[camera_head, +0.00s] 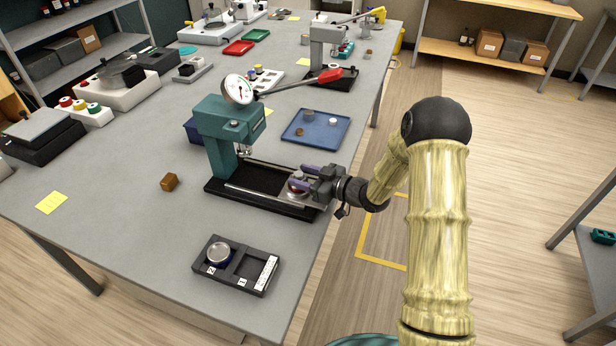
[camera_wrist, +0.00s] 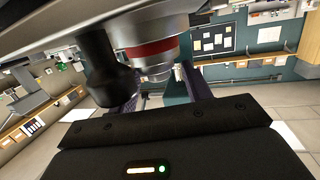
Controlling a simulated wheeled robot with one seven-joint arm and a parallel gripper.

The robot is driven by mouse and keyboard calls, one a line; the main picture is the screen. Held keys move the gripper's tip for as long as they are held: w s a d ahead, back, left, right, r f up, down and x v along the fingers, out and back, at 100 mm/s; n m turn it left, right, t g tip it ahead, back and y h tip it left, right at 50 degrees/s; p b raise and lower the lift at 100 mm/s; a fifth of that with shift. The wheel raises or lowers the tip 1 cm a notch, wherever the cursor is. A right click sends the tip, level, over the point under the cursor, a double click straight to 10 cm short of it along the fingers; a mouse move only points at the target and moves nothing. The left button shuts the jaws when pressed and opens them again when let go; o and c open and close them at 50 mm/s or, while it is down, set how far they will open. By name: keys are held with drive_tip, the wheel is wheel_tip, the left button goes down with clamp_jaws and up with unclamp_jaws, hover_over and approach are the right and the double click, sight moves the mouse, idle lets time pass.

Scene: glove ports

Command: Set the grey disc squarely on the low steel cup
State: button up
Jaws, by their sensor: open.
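My gripper (camera_head: 300,179) is open at the right end of the black press base, its purple fingers around or beside a low steel piece with a red band (camera_head: 296,187). That piece is large in the wrist view (camera_wrist: 155,52), close beyond the palm; contact with the fingers cannot be told. Another round steel piece with a blue edge (camera_head: 218,252) sits in the left compartment of a dark two-part holder. A small grey round piece (camera_head: 308,115) stands on the blue tray. I cannot tell for certain which piece is the grey disc or the steel cup.
A teal press (camera_head: 228,125) with a dial gauge and red-handled lever rises left of my gripper. The blue tray (camera_head: 330,137) also carries a white and a brown piece. The table between cube and dark holder (camera_head: 262,287) is clear.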

drive_tip(key=b+v, duration=0.2)
drive_tip(key=v, duration=1.5)
drive_tip(key=shift+d+b, duration=0.2)
drive_tip(key=shift+b, duration=0.15)
drive_tip(key=d+r+m+h+p, duration=0.2)
drive_tip(key=d+r+m+h, duration=0.15)
drive_tip(key=m+h, duration=0.6)
drive_tip(key=s+a+m+g+h+p, duration=0.1)
drive_tip(key=s+g+h, duration=0.3)
drive_tip(key=s, duration=1.3)
drive_tip(key=shift+s+a+r+m+g+p, duration=0.35)
drive_tip(key=shift+a+m+g, duration=0.25)
drive_tip(key=shift+g, duration=0.3)
